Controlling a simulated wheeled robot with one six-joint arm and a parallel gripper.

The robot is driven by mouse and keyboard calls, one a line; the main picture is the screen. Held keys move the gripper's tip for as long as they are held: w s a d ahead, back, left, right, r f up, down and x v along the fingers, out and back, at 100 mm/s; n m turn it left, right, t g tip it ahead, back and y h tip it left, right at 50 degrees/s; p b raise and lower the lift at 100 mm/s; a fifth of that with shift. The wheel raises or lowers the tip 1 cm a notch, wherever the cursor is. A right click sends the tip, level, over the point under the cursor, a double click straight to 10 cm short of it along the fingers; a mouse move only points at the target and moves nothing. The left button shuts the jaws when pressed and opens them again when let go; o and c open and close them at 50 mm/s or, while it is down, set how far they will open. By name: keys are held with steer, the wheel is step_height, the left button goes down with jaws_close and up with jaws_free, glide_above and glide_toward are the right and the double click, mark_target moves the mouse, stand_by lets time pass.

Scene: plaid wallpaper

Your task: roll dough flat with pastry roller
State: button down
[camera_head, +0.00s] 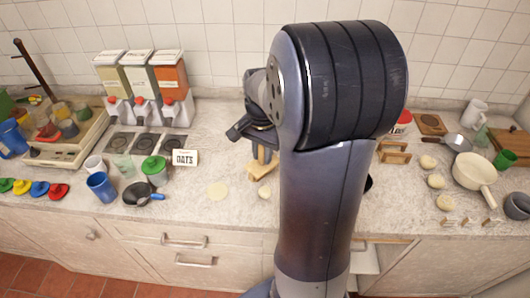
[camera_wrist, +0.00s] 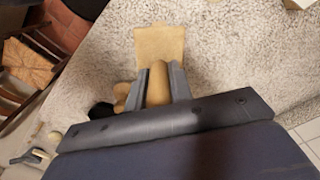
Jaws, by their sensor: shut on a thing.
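My gripper (camera_head: 262,143) is shut on the handle of a pale wooden pastry roller (camera_head: 262,168). In the wrist view, my gripper (camera_wrist: 161,80) has a finger on each side of the handle, and the roller's wide head (camera_wrist: 160,45) extends beyond the fingertips. A flat pale dough round (camera_head: 217,190) lies on the counter left of the roller. A small dough piece (camera_head: 264,191) lies just below the roller. Several dough lumps (camera_head: 436,181) lie farther right, beyond my arm. I cannot tell whether the roller touches the counter. My arm hides the middle of the counter.
A cream saucepan (camera_head: 474,171) and wooden racks (camera_head: 394,152) are at right. Counter around the flat round is clear.

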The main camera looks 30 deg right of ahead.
mark_target(265, 169)
steer(key=shift+s+d+m, duration=0.2)
steer(key=shift+s+m, duration=0.15)
steer(key=shift+m, duration=0.05)
steer(key=shift+f, duration=0.2)
step_height(265, 169, down, 6)
steer(key=b, duration=0.5)
steer(key=shift+r, duration=0.15)
steer(key=shift+f+b, duration=0.45)
steer(key=shift+w+r, duration=0.1)
steer(key=shift+r, duration=0.05)
